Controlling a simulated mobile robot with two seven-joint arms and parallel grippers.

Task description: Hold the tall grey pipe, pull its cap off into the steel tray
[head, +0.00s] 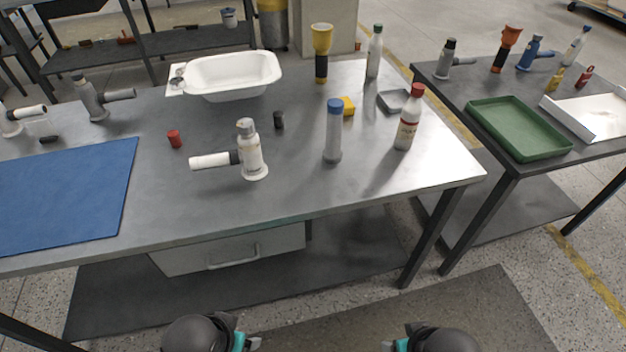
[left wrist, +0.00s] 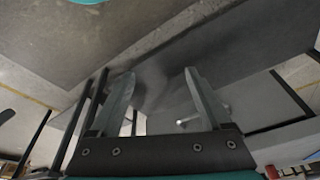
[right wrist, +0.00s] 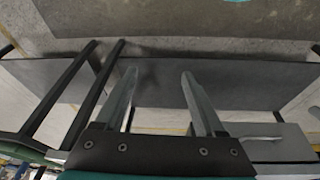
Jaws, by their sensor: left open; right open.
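A tall grey pipe (head: 333,147) stands upright on the main table, right of the middle, with a blue cap (head: 334,106) on its top. A shiny steel tray (head: 565,122) lies on the right-hand table, partly cut off by the picture's edge. My left gripper (head: 252,344) is low at the bottom of the head view, in front of the table and well away from the pipe. Its fingers stand apart and empty in the left wrist view (left wrist: 160,82). My right gripper (head: 389,346) is also low in front of the table, open and empty in the right wrist view (right wrist: 160,80).
A green tray (head: 520,128) lies on the right table. A gap separates the tables. The main table's front middle is clear.

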